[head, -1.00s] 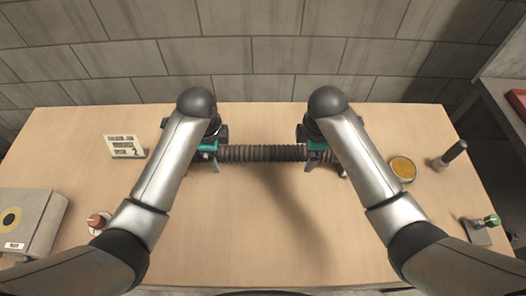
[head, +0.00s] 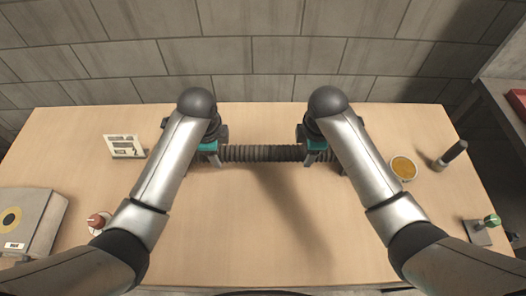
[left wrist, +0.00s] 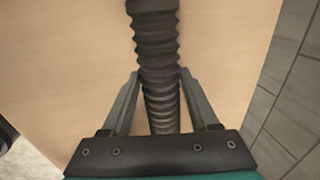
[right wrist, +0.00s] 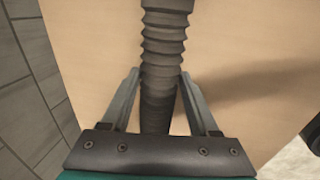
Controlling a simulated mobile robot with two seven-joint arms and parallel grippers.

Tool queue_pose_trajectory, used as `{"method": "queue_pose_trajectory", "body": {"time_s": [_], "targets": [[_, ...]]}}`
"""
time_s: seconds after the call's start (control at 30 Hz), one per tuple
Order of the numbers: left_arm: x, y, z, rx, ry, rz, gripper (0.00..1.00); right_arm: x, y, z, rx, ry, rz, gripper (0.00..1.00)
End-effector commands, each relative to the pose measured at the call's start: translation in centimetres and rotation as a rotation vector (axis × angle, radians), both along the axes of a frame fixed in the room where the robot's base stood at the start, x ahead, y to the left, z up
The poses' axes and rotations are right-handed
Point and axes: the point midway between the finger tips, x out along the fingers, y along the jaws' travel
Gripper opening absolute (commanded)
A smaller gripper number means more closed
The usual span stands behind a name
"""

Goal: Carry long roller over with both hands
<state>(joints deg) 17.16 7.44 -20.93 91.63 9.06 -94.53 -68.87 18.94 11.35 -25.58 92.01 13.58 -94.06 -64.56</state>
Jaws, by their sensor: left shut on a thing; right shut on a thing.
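The long roller is a dark grey ribbed tube (head: 263,153) lying crosswise between my two grippers in the head view. My left gripper (head: 208,160) is shut on its left part, and my right gripper (head: 314,157) is shut on its right part. In the left wrist view the roller (left wrist: 154,40) runs between the fingers of the left gripper (left wrist: 158,85). In the right wrist view the roller (right wrist: 165,35) runs between the fingers of the right gripper (right wrist: 162,85). Its ends are partly hidden by my arms. A shadow falls on the table below it.
The wooden table (head: 260,235) is clear in front. A small sign (head: 124,146), a red knob (head: 97,221) and a grey box (head: 30,225) are at left. A yellow-topped round dish (head: 403,168), a dark cylinder (head: 452,154) and a green-knobbed piece (head: 482,228) are at right. A block wall stands behind.

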Motion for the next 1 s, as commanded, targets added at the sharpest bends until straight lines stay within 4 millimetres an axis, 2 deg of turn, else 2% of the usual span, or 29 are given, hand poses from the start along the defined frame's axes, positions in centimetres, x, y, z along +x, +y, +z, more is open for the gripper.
{"method": "queue_pose_trajectory", "body": {"time_s": [0.57,1.0], "targets": [[0.1,0.0,0.4,0.0,-0.005,0.0,0.0,0.1,0.0,0.4,0.0,-0.004,0.0,0.0],[0.1,0.0,3.0,0.0,-0.005,0.001,0.0,0.1,0.0,3.0,0.0,-0.004,0.0,0.0]]}}
